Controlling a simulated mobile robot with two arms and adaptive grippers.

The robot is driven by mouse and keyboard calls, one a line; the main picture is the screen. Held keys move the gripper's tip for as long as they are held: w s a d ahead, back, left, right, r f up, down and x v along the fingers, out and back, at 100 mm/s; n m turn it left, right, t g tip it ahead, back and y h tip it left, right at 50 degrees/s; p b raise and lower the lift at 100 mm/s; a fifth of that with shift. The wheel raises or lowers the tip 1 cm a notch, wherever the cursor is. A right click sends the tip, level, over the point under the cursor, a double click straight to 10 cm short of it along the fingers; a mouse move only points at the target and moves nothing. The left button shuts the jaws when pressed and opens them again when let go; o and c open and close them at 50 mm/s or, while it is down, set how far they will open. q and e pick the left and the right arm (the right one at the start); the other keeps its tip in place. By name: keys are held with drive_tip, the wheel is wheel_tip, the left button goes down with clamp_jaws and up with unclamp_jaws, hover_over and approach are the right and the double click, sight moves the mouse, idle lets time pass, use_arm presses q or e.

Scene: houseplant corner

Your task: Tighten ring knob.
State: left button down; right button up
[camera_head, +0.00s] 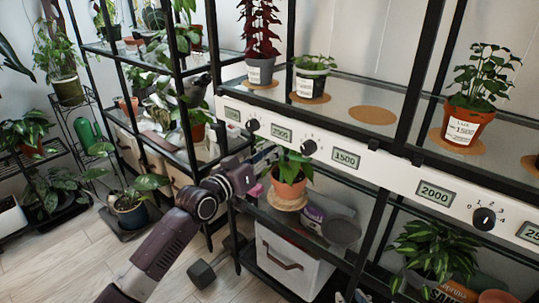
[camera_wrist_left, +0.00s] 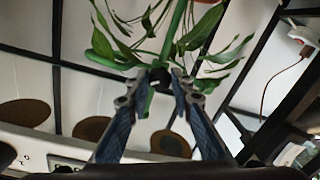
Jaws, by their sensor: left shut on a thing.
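My left gripper (camera_head: 264,165) reaches in from the lower left, beside a leafy plant in a terracotta pot (camera_head: 289,188) on the lower shelf. In the left wrist view the fingers (camera_wrist_left: 160,78) are shut on a small dark piece, which seems to be the ring knob (camera_wrist_left: 160,74). It sits against a green upright rod (camera_wrist_left: 174,35). A curved green piece (camera_wrist_left: 101,45), apparently part of the support ring, shows left of it among the leaves. In the head view the fingertips and knob are too small to tell apart. My right gripper is not in view.
Potted plants stand on cork discs (camera_head: 372,115) above. Black shelf posts flank the arm. A white bin (camera_head: 290,262) stands below. Dark weights (camera_head: 202,275) lie on the floor.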

use_arm(q)
drive_tip(key=shift+r, duration=0.1)
idle(0.4)
drive_tip(key=c, duration=1.7)
unclamp_jaws()
drive_tip(key=v, duration=1.2)
